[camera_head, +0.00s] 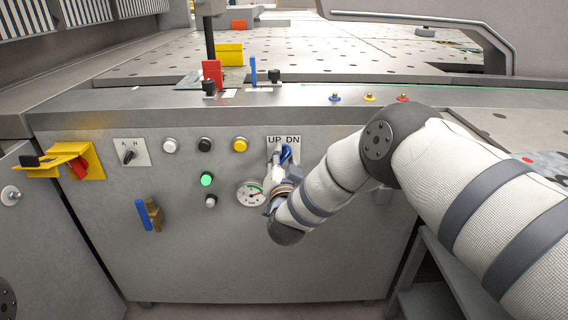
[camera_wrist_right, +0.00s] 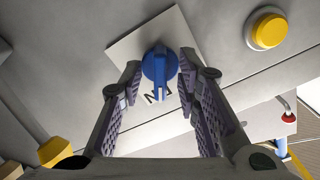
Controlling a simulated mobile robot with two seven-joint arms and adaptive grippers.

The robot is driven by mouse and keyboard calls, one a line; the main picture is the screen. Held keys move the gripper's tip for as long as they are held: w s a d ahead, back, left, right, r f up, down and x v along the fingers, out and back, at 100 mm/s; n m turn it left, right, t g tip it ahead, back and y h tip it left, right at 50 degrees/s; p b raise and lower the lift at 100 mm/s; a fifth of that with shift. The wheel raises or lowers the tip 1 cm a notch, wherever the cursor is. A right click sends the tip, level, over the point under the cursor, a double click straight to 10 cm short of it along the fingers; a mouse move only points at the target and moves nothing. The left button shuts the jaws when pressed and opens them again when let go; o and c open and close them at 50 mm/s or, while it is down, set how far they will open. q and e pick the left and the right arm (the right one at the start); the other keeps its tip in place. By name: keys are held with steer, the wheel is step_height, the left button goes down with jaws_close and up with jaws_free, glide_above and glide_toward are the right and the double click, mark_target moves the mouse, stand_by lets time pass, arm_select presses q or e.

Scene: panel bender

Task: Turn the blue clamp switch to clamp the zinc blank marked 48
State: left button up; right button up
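The blue clamp switch (camera_head: 287,152) sits on a white plate marked UP and DN on the machine's front panel. In the right wrist view, the blue switch (camera_wrist_right: 158,68) shows its handle pointing down the picture, close to partly covered letters. My right gripper (camera_head: 279,162) is at the switch. In its wrist view, the right gripper's (camera_wrist_right: 160,64) two fingers stand apart on either side of the knob. A gap shows by each finger, and contact cannot be told. My left gripper is not in view. I cannot read the mark 48 on any sheet.
A yellow button (camera_head: 240,145), black button (camera_head: 205,145), white button (camera_head: 170,146) and lit green button (camera_head: 207,179) are left of the switch. A pressure gauge (camera_head: 250,193) sits just below left. A yellow bracket (camera_head: 75,162) juts out at the far left.

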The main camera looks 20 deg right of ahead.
steer(key=v, duration=1.2)
stand_by(0.8)
steer(key=s+d+f+n+g+y+p, duration=0.2)
steer(key=s+f+n+g+y, duration=0.6)
steer(key=s+f, duration=1.25)
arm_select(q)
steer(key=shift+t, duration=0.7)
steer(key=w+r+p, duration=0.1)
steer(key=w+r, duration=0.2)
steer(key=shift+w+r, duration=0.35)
arm_select(e)
steer(key=s+d+g+h, duration=0.1)
steer(key=s+g, duration=0.4)
steer(key=s, duration=0.8)
steer(key=s+d+g+h, duration=0.2)
steer(key=s+g, duration=0.4)
steer(key=s, duration=0.8)
steer(key=shift+s+d+f+n, duration=0.3)
steer(key=shift+d+f+n, duration=0.1)
steer(key=shift+d, duration=0.15)
